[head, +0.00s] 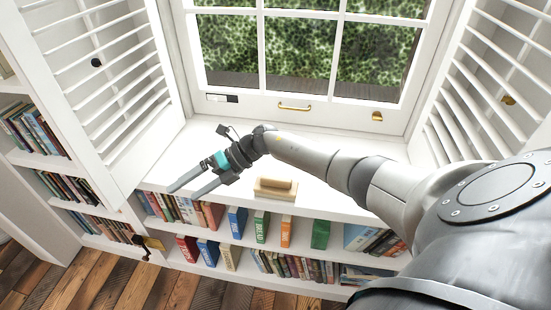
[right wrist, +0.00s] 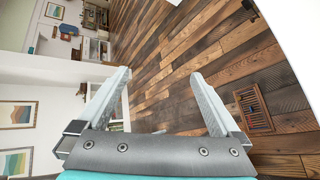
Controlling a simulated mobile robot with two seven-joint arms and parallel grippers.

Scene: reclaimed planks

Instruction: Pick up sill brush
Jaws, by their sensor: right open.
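The sill brush (head: 276,185), a light wooden block with a paler lower part, lies on the white window sill (head: 335,195), near its front edge. My right gripper (head: 181,194) is open and empty, left of the brush, with its fingers pointing left and toward the front, away from the brush. In the right wrist view the two fingers of my right gripper (right wrist: 160,76) stand wide apart with only distant floor between them. The brush does not show in that view. My left gripper is in neither view.
Louvred shutters stand open at left (head: 105,90) and right (head: 490,85). The window (head: 300,60) is behind the sill. Shelves of books (head: 285,231) lie below it. The plank floor (head: 130,285) is clear in front.

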